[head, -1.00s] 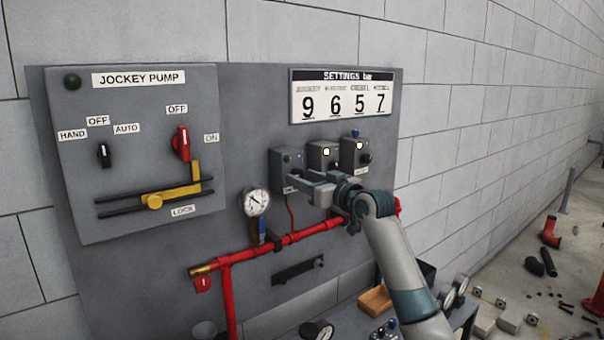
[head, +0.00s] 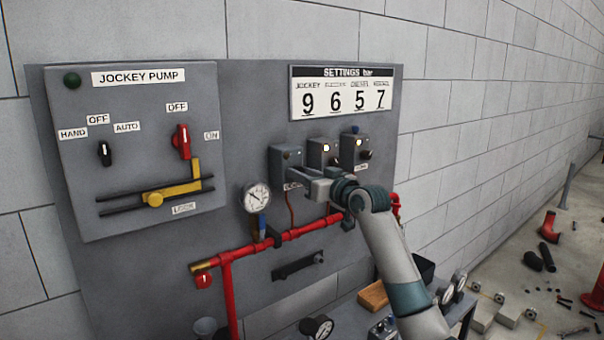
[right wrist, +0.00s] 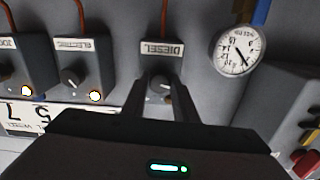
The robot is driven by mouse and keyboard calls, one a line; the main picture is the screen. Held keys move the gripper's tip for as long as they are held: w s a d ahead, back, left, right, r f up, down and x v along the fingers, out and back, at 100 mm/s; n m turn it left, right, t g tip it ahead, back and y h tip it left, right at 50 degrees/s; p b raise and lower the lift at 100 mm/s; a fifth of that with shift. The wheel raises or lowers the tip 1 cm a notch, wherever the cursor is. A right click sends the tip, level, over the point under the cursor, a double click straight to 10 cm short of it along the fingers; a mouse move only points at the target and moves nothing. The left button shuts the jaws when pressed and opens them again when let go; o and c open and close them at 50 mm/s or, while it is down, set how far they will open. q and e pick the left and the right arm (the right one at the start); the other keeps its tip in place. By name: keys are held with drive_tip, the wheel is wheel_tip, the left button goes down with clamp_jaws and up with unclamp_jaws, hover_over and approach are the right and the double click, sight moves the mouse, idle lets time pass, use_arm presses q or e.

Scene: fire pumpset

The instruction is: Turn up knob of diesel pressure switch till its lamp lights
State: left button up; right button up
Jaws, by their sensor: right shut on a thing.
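The diesel pressure switch (head: 279,158) is the leftmost of three grey boxes on the panel. In the right wrist view, turned upside down, its box (right wrist: 147,58) carries the DIESEL label. Its small dark knob (right wrist: 160,84) sits between the two fingers there. My right gripper (head: 298,174) is shut on this knob, reaching in from the right. I see no glow from the diesel lamp in the head view; a finger seems to cover its spot in the wrist view. My left gripper is out of view.
The electric switch (head: 315,152) and the jockey switch (head: 348,148) stand close on the right, lamps lit. A settings board (head: 340,92) hangs above, reading 5 for diesel. A pressure gauge (head: 256,198) and red pipe (head: 290,240) lie below.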

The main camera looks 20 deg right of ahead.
drive_tip(key=o, duration=1.1)
drive_tip(key=shift+c, duration=0.2)
drive_tip(key=shift+s, duration=0.1)
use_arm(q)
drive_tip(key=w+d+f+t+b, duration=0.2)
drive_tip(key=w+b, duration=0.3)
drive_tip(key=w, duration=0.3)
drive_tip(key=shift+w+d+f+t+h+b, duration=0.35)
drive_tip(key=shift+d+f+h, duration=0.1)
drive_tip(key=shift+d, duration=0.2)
use_arm(e)
drive_tip(key=v, duration=1.7)
drive_tip(key=shift+s, duration=0.1)
